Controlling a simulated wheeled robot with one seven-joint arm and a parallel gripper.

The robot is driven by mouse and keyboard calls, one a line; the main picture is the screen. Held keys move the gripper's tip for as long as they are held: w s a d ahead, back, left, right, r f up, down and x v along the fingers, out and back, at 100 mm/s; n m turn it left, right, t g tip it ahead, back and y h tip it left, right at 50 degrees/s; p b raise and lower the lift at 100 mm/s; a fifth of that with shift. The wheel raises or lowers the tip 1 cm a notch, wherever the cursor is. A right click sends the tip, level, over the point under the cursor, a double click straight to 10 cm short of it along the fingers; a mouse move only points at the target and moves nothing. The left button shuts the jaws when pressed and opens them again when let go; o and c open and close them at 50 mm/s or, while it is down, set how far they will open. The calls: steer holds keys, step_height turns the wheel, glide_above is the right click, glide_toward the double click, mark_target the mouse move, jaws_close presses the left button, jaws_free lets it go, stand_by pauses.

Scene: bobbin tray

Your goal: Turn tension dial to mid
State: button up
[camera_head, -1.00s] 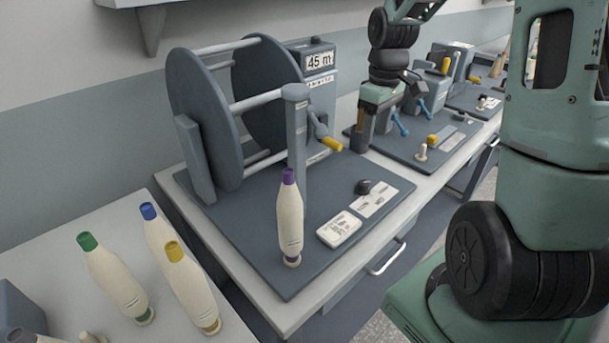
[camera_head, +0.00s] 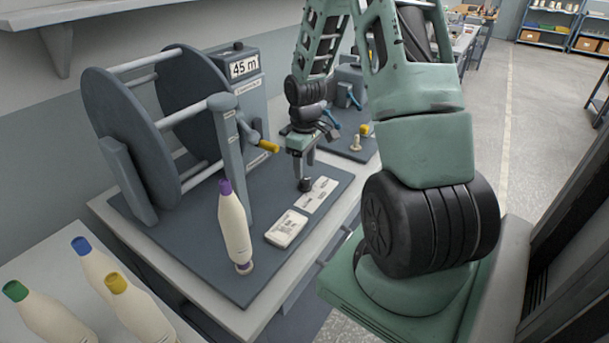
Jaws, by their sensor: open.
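The tension dial (camera_head: 305,185) is a small black knob on the dark base plate (camera_head: 190,262) of the winding machine, beside a white label strip (camera_head: 319,194). My gripper (camera_head: 303,176) points down over the dial, with its fingertips at or just above the knob. The jaws are open; the fingers partly cover the dial, and I cannot tell whether they touch it. The dial's pointer direction is too small to read.
A cream bobbin with a purple top (camera_head: 234,225) stands on the plate, near a white card (camera_head: 286,228). A yellow-handled crank (camera_head: 266,146) sits left of my gripper. More bobbins (camera_head: 60,310) stand at the lower left. A second machine (camera_head: 350,90) is behind.

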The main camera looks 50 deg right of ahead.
mark_target(305, 179)
steer(key=shift+f, duration=2.3)
steer(key=c, duration=1)
